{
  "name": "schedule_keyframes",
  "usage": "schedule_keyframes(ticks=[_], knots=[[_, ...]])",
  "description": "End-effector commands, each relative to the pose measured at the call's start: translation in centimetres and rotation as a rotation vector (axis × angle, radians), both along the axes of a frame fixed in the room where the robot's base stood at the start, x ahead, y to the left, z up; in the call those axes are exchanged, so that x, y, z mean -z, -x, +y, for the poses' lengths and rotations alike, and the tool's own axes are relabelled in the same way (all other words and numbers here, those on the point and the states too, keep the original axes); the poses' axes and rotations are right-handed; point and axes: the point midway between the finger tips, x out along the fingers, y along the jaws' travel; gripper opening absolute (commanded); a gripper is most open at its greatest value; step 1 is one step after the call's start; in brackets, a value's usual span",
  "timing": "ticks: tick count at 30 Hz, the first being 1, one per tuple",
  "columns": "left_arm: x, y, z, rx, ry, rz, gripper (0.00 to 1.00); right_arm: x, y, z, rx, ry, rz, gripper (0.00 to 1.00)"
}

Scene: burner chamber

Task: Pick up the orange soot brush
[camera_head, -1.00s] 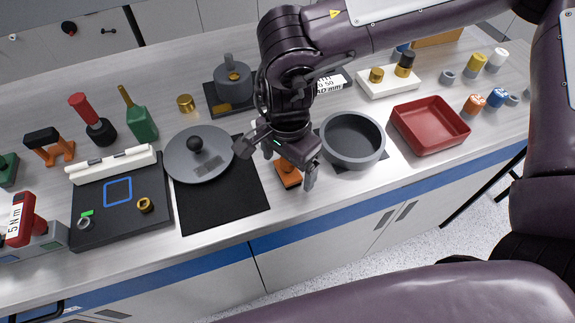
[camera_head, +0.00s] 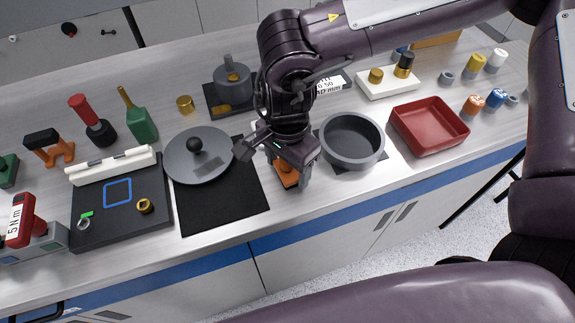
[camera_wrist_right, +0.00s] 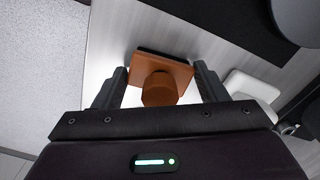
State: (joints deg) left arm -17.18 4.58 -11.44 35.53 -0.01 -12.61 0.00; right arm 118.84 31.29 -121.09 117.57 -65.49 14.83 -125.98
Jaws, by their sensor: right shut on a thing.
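The orange soot brush (camera_head: 286,176) is an orange block with a round knob and a dark underside. It is at the bench's front part, between the black mat and the grey round pan. My right gripper (camera_head: 291,171) points down over it and is shut on it. In the right wrist view the brush (camera_wrist_right: 161,73) shows between the two fingers, its knob towards the camera. In the head view the gripper hides part of the brush. I cannot tell whether it touches the bench. My left gripper is not in view.
The grey pan (camera_head: 352,140) stands close right of the gripper, with a red tray (camera_head: 430,126) beyond. A grey lid (camera_head: 187,164) lies partly on the black mat (camera_head: 230,203) to the left. The front of the mat is bare. The bench's blue front edge (camera_head: 300,233) is near.

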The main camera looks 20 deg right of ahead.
Motion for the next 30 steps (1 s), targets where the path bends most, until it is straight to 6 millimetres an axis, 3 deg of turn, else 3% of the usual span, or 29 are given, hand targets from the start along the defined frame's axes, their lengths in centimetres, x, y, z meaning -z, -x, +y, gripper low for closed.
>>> schedule_keyframes(ticks=[8,21,25,30], knots=[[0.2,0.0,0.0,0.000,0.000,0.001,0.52,-3.7,-0.1,0.1,-0.001,-0.003,-0.005,0.38],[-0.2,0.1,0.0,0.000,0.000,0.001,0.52,-16.1,-0.1,0.0,0.000,-0.001,-0.008,0.38],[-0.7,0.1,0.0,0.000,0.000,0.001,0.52,-18.2,-0.1,0.0,0.000,0.001,-0.005,0.38],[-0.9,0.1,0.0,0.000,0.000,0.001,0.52,-19.5,0.0,0.0,0.000,0.000,-0.001,0.38]])
